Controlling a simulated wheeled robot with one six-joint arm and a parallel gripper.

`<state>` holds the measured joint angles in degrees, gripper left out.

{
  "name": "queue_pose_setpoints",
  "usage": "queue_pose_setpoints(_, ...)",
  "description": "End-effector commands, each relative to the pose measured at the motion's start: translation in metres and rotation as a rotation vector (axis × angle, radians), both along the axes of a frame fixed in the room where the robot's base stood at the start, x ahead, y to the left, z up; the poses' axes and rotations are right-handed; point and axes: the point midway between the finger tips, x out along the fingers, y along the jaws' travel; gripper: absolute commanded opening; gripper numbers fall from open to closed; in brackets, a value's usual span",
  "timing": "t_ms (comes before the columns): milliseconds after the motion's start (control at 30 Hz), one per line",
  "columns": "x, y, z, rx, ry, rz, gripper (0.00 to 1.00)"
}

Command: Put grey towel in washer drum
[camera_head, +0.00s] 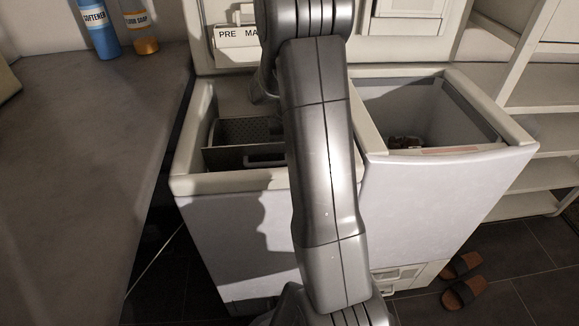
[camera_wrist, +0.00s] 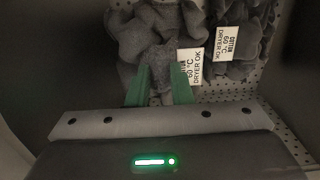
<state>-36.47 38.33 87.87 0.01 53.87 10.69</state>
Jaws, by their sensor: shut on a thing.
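My gripper (camera_wrist: 160,80), with green fingers, is shut on a crumpled grey towel (camera_wrist: 140,48) in the wrist view. A white care label shows on the towel, just right of the fingers. A second grey cloth (camera_wrist: 250,68) with a similar "cotton 60 °C dryer ok" label lies to its right; whether the two touch is hard to tell. Both are over a perforated metal drum surface (camera_wrist: 290,130). In the head view the open left toploader shows its perforated drum (camera_head: 238,131). My arm hides the middle of the machines and my gripper there.
The right toploader (camera_head: 450,185) is also open, with a small dark item (camera_head: 405,142) low inside. A grey counter (camera_head: 90,150) at left carries a blue softener bottle (camera_head: 98,28) and an orange soap bottle (camera_head: 140,30). Shelves (camera_head: 545,130) stand at right; slippers (camera_head: 465,291) lie on the floor.

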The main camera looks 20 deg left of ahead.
Motion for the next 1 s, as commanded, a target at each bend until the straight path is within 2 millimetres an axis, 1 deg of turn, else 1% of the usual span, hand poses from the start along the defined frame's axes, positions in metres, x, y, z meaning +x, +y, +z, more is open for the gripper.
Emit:
queue_pose_setpoints(33, 0.0, 0.0, -0.007, 0.0, -0.001, 0.0, 0.0)
queue_pose_setpoints(233, 0.0, 0.0, -0.02, 0.0, -0.001, 0.0, 0.0)
queue_pose_setpoints(400, 0.0, 0.0, -0.046, -0.001, 0.002, 0.0, 0.0)
queue_pose_setpoints(467, 0.0, 0.0, -0.052, 0.0, 0.0, 0.0, 0.0)
queue_pose_setpoints(733, 0.001, 0.0, -0.054, 0.001, -0.002, 0.0, 0.0)
queue_pose_setpoints(833, 0.0, 0.0, -0.057, 0.0, -0.001, 0.0, 0.0)
queue_pose_setpoints(867, 0.0, 0.0, -0.057, 0.0, -0.001, 0.0, 0.23)
queue_pose_setpoints(933, 0.0, 0.0, -0.056, 0.0, -0.001, 0.0, 0.37)
queue_pose_setpoints(967, 0.0, 0.0, -0.056, 0.0, -0.001, 0.0, 0.41)
queue_pose_setpoints(1000, 0.0, 0.0, -0.056, 0.0, -0.001, 0.0, 0.41)
